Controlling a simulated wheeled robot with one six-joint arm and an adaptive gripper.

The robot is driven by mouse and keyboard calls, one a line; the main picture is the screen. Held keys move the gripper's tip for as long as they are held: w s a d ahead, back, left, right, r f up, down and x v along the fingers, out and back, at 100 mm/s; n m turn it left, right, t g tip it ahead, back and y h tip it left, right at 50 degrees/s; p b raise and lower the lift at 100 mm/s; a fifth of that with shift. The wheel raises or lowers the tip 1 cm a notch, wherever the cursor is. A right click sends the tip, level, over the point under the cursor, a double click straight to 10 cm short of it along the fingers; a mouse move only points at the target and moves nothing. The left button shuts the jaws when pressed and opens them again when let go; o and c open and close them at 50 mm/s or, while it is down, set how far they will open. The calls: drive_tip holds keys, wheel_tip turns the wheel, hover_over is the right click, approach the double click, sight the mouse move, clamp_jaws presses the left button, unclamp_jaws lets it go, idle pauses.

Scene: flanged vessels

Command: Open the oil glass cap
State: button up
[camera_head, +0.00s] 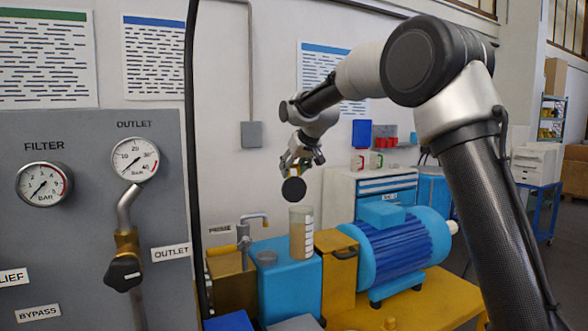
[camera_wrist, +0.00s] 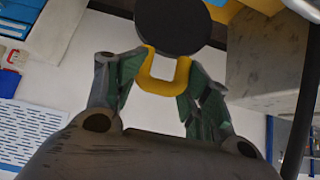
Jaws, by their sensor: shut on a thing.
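The oil glass (camera_head: 301,234) is a clear, graduated cylinder with tan liquid, upright on the blue block of the pump unit. No cap shows on its top. My gripper (camera_head: 296,167) is above and slightly left of the glass, shut on the oil glass cap (camera_head: 293,190). The cap is a black disc, tilted with its round face toward the head camera, and hangs apart from the glass. In the wrist view the black cap (camera_wrist: 173,25) has a yellow loop handle between the fingers of my gripper (camera_wrist: 162,72). The glass is not clearly seen there.
A blue motor (camera_head: 400,245) stands right of the glass on a yellow base (camera_head: 435,295). The grey gauge panel (camera_head: 90,210) and a black vertical cable (camera_head: 193,130) stand further left. Open air surrounds the cap.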

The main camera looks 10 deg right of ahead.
drive_tip(key=shift+w+r, duration=0.1)
drive_tip(key=shift+r, duration=0.3)
drive_tip(key=o, duration=1.4)
drive_tip(key=shift+d, duration=0.1)
drive_tip(key=shift+o, duration=0.6)
drive_tip(key=shift+f, duration=0.1)
drive_tip(key=v, duration=1.2)
drive_tip(key=shift+f, duration=0.15)
